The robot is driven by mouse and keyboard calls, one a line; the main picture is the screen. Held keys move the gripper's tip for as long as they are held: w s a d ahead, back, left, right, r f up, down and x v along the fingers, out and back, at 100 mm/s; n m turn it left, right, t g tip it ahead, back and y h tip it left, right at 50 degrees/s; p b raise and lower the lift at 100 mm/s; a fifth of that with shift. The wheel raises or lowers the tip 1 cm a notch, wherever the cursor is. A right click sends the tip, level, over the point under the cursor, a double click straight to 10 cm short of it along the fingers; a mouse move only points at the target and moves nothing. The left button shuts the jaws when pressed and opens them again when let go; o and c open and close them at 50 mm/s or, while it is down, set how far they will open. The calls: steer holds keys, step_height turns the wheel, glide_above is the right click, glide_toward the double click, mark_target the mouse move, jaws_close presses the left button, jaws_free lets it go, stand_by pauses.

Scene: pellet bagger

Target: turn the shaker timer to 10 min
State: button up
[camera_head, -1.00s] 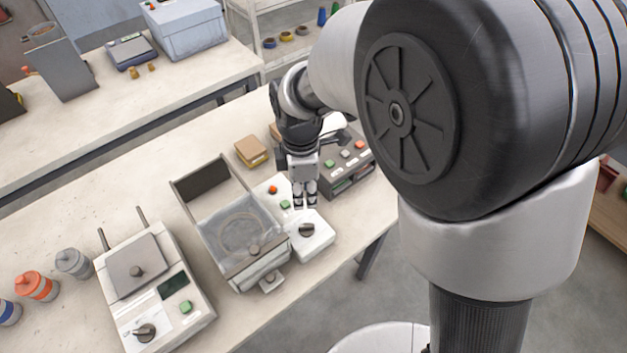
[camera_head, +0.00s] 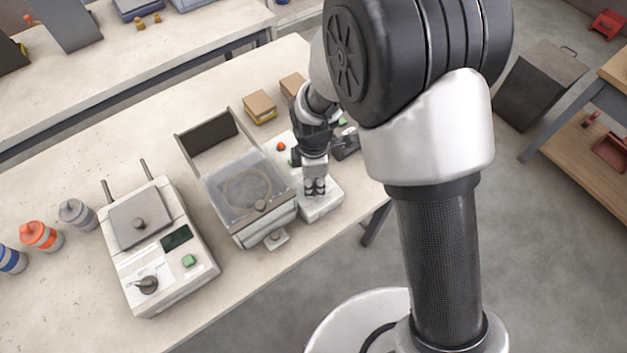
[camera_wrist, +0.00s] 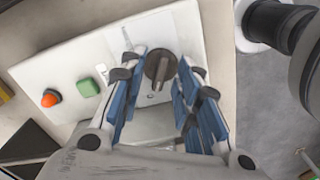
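The shaker (camera_head: 242,185) stands mid-bench, with a clear-lidded tray holding a round sieve and a white control panel (camera_head: 325,208) at its right. In the wrist view, the panel (camera_wrist: 85,55) carries a dark round timer knob (camera_wrist: 160,66) with a raised grip bar. My gripper (camera_head: 316,190) is low over the panel's front end and hides the knob in the head view. In the wrist view my gripper (camera_wrist: 158,72) is open, its blue-padded fingers apart on either side of the knob. Contact cannot be told. The dial markings are not readable.
An orange button (camera_wrist: 50,98) and a green button (camera_wrist: 88,87) sit left of the knob. Another machine with a knob (camera_head: 146,285) stands at the left. A dark control box (camera_head: 345,143) is close behind my gripper. Bare bench lies at the front left.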

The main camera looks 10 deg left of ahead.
jaws_close()
stand_by(0.3)
steer(key=shift+m, duration=0.4)
steer(key=m, duration=0.5)
steer(key=shift+w, duration=0.1)
steer(key=m, duration=0.5)
steer(key=shift+m+p, duration=0.4)
steer(key=m, duration=0.6)
steer(key=shift+w, duration=0.1)
steer(key=m, duration=0.6)
steer(key=shift+d, duration=0.1)
steer(key=shift+m, duration=0.4)
jaws_free()
